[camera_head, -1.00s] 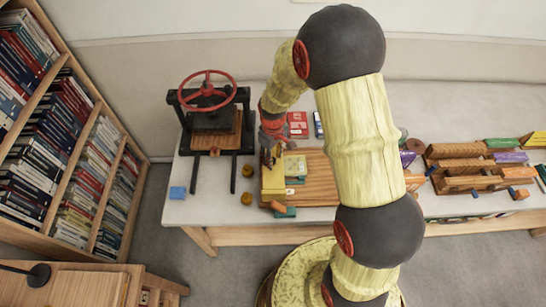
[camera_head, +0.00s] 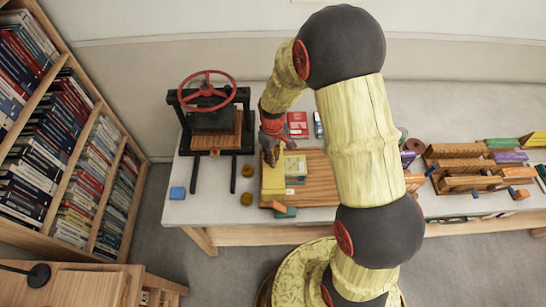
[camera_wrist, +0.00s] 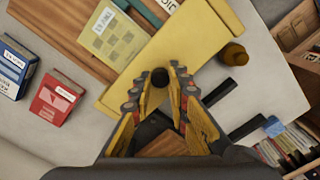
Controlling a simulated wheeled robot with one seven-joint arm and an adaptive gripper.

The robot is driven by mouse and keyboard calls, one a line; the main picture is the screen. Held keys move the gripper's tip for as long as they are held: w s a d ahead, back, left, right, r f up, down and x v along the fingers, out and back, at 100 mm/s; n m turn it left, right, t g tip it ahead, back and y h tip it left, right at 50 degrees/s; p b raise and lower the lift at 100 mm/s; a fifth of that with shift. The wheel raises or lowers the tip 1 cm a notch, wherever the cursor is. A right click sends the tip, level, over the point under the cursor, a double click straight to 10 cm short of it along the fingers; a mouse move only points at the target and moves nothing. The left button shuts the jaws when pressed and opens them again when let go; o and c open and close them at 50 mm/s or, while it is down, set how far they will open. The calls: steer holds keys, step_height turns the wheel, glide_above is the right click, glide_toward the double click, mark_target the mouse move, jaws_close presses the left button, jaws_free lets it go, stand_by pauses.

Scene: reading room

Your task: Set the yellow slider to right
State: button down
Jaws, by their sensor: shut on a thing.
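The yellow slider (camera_wrist: 205,30) is a flat yellow slab lying along the edge of a wooden board. It also shows in the head view (camera_head: 273,181), below my gripper (camera_head: 269,158). In the wrist view, my gripper (camera_wrist: 160,83) has its fingertips on both sides of a small dark round knob (camera_wrist: 160,77) on the slab. The fingers are shut on this knob. The slab's underside and how it is guided are hidden.
A press with a red handwheel (camera_head: 207,84) stands close on the left. The wooden board (camera_head: 318,180) lies to the right, with pale cards (camera_head: 294,166). Red (camera_head: 298,124) and blue boxes lie behind.

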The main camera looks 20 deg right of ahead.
steer(key=s+d, duration=0.3)
steer(key=d, duration=0.7)
steer(key=s+d, duration=0.4)
steer(key=d, duration=0.7)
steer(key=shift+d+p, duration=0.3)
steer(key=shift+p, duration=0.15)
steer(key=c, duration=1.8)
jaws_free()
steer(key=shift+s+d, duration=0.1)
steer(key=shift+d, duration=0.1)
steer(key=shift+o, duration=0.6)
step_height(320, 180, up, 12)
